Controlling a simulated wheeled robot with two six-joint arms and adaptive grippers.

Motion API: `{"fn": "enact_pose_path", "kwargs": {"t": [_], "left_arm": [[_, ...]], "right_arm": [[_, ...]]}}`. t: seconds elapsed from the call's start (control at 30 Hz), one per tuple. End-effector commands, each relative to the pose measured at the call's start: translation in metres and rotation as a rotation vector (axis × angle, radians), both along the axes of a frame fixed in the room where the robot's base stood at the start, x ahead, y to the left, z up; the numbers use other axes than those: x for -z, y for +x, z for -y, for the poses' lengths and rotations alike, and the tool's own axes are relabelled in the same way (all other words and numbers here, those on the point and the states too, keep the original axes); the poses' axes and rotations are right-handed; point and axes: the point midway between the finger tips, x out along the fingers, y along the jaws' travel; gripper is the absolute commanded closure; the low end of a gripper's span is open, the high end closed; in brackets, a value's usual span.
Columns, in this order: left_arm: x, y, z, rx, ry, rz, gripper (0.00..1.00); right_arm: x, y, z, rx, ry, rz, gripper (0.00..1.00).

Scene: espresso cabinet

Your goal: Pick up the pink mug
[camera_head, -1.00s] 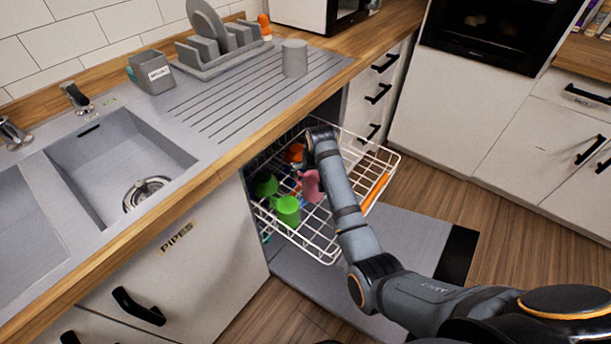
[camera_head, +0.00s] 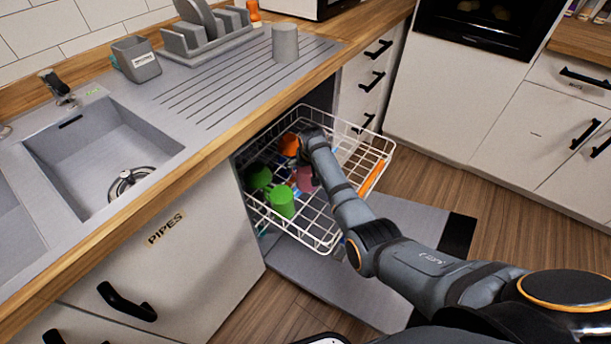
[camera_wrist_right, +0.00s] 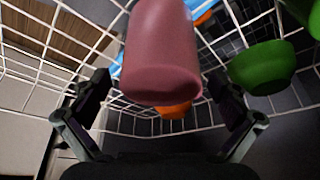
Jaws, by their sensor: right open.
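The pink mug (camera_head: 305,179) sits in the white wire rack of the pulled-out dishwasher, partly hidden by my right arm in the head view. In the right wrist view the pink mug (camera_wrist_right: 162,55) is large and central, its rounded end toward the camera; no handle shows. My right gripper (camera_wrist_right: 160,88) is open, with one finger on each side of the mug and visible gaps to it. In the head view my right gripper (camera_head: 309,160) is mostly hidden by its own wrist. My left gripper is not in view.
The wooden counter edge (camera_head: 222,148) overhangs the rack's back left. The open dishwasher door (camera_head: 330,290) lies below.

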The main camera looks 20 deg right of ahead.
Motion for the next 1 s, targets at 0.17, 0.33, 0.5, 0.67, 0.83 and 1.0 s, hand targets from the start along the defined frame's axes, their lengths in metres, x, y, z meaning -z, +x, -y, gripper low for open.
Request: {"fn": "enact_pose_path", "kwargs": {"t": [0.17, 0.33, 0.5, 0.67, 0.83, 1.0], "left_arm": [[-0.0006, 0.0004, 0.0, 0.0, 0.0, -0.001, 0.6], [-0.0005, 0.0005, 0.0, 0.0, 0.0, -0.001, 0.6], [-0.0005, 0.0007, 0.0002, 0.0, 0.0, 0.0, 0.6], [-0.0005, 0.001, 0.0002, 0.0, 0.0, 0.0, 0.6], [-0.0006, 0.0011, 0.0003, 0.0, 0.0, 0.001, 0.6], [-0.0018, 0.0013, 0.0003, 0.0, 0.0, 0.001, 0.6]], "right_arm": [[0.0007, 0.001, 0.0, 0.0, 0.0, 0.002, 0.01], [0.0006, 0.0008, 0.0, 0.0, 0.0, 0.001, 0.18], [0.0007, 0.0006, -0.0001, 0.0, 0.0, 0.001, 0.41], [0.0006, 0.0007, -0.0001, 0.0, 0.0, 0.001, 0.63], [-0.0003, 0.0013, 0.0, 0.0, 0.0, 0.003, 0.74], [-0.0016, 0.0013, -0.0001, 0.0, 0.0, 0.003, 0.74]]}}
